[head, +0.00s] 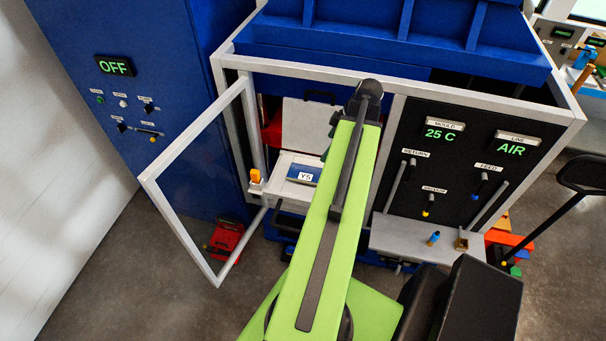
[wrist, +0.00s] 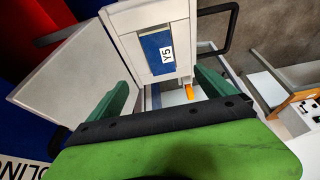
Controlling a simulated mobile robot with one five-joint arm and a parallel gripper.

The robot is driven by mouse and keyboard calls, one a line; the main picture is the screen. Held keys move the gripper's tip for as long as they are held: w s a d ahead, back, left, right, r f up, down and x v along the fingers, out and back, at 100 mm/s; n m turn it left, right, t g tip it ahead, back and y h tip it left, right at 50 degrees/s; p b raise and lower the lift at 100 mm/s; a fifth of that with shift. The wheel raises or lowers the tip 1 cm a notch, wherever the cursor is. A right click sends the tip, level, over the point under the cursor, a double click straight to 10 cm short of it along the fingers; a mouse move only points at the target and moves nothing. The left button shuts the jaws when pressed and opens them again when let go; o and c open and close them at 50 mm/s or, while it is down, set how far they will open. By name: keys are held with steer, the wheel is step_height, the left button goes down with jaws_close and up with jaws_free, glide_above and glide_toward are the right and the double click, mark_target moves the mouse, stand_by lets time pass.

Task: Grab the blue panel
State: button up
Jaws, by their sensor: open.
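The blue panel (head: 294,172) carries a white label reading Y5. It lies in a pale frame (head: 284,158) inside the open cabinet. In the wrist view the blue panel (wrist: 151,45) shows ahead of the fingers, set in the pale frame (wrist: 140,17). My gripper (wrist: 165,90) is open, with its two dark green fingers spread apart and nothing visible between them but the pale frame's lower part and surroundings. The panel is beyond the fingertips and apart from them.
A light-framed door (head: 160,180) stands swung open at the left. An orange latch (head: 256,176) is at the opening's left post. A black control board (head: 440,160) reading 25 C and AIR is at the right, above a grey shelf (head: 410,240). A red object (head: 226,238) lies on the floor.

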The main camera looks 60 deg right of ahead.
steer(key=b, duration=1)
glide_toward(308, 173)
steer(key=shift+x, duration=1.2)
steer(key=shift+w+a+f, duration=0.1)
steer(key=shift+w+f, duration=0.15)
steer(key=shift+f, duration=0.05)
steer(key=shift+w, duration=0.1)
steer(key=b+x, duration=0.5)
steer(key=shift+f, duration=0.1)
steer(key=c, duration=1.6)
steer(key=shift+o, duration=0.2)
step_height(308, 173, up, 11)
steer(key=p, duration=1)
steer(key=shift+s+f, duration=0.2)
steer(key=shift+f, duration=0.05)
